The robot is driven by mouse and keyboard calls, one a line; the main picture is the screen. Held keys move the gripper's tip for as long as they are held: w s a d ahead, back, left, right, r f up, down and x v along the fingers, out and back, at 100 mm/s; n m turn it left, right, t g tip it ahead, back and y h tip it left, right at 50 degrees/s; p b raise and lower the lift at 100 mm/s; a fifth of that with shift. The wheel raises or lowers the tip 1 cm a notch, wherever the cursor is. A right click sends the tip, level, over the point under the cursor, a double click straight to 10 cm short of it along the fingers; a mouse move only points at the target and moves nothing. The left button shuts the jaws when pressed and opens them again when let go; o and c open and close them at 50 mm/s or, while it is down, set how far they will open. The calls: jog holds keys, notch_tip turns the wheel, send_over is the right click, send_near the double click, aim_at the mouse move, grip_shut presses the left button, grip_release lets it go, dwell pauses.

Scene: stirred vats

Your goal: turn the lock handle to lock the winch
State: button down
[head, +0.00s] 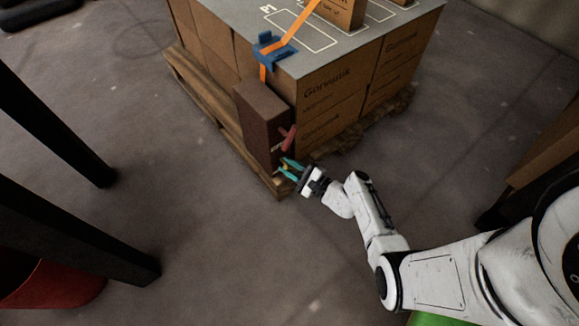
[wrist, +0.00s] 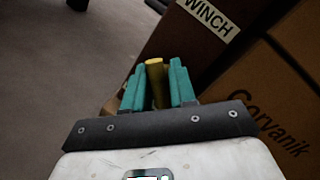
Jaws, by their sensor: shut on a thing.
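The winch (head: 261,122) is a dark brown upright box at the near corner of the loaded pallet. In the wrist view its dark face (wrist: 185,42) carries a white label (wrist: 208,17) reading "WINCH". A red handle (head: 287,137) sticks out from its right side. A short yellow handle (wrist: 155,82), which looks like the lock handle, sits low by the winch. My gripper (head: 289,168) has teal fingers, shut around this yellow handle; the fingers also show on both sides of it in the wrist view (wrist: 154,86). The handle's base is hidden.
Cartons (head: 340,92) marked "Gorvanik" stand on a wooden pallet (head: 225,136) under a grey sheet. An orange strap (head: 291,32) runs over the top through a blue corner piece (head: 270,50). Dark posts (head: 70,235) stand at left. The floor between is clear.

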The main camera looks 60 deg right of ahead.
jog(key=shift+d, duration=0.1)
jog(key=c, duration=1)
grip_release()
jog(key=s+p, duration=0.2)
jog(key=s, duration=0.8)
jog(key=shift+s, duration=0.4)
